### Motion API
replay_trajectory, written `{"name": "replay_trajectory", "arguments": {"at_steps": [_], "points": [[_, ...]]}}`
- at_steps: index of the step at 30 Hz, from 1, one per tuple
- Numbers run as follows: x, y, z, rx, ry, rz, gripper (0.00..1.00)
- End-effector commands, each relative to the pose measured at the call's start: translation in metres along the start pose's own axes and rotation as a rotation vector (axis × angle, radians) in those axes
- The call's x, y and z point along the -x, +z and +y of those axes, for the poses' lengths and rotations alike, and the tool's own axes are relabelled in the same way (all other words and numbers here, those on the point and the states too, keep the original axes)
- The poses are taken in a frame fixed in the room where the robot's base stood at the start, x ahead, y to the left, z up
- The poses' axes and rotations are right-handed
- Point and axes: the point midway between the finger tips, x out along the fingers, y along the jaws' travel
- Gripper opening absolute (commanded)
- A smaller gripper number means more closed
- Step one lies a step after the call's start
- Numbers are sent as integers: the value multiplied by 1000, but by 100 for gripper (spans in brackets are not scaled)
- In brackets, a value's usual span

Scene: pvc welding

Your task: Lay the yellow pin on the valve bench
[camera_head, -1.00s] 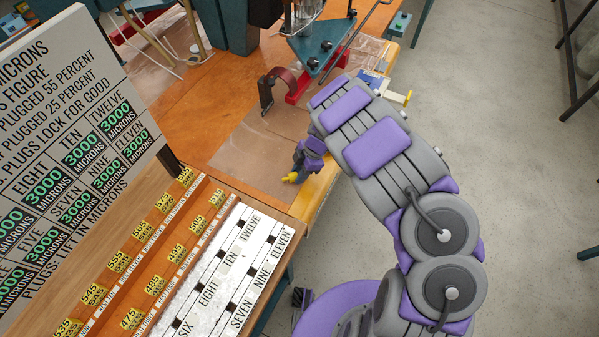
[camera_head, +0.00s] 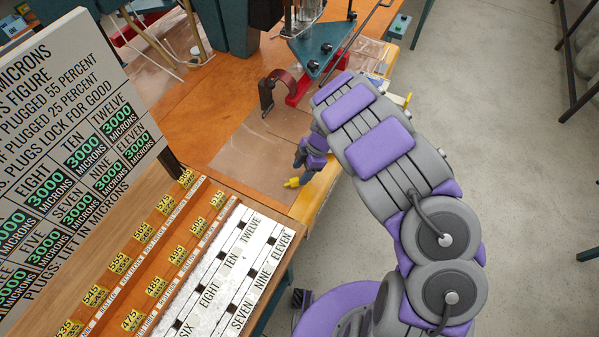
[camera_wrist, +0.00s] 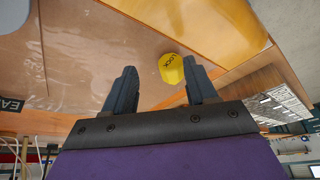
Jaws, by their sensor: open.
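The yellow pin (camera_head: 291,182) lies on the clear sheet near the front edge of the wooden valve bench (camera_head: 195,120). In the wrist view the pin (camera_wrist: 172,68) shows its yellow head with dark lettering, just beyond the fingertips and nearer the right finger. My gripper (camera_head: 299,163) is just behind the pin in the head view, apart from it. In the wrist view my gripper (camera_wrist: 158,78) has its two dark fingers spread with nothing between them. Any shaft of the pin is hidden.
A lettered board (camera_head: 75,150) and a rack of yellow tags (camera_head: 165,205) with a white labelled panel (camera_head: 225,275) stand at left and front. A dark red curled clamp (camera_head: 280,85) and a teal fixture (camera_head: 318,48) stand behind the clear sheet. Floor is open at right.

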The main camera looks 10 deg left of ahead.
Motion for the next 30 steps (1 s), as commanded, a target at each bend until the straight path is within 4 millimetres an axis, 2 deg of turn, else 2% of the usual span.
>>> {"name": "replay_trajectory", "arguments": {"at_steps": [1, 6, 12, 18, 26, 29, 30], "points": [[13, -1, 1, -1, 4, 0, 57], [50, -1, 1, -1, 4, 3, 57], [83, 0, 1, 0, 4, 2, 57], [98, 0, 0, 0, 0, 2, 57], [101, 0, -1, -6, -1, 0, 57], [112, 3, -6, -56, 2, -18, 57], [122, 5, -10, -96, 4, -32, 57]]}}
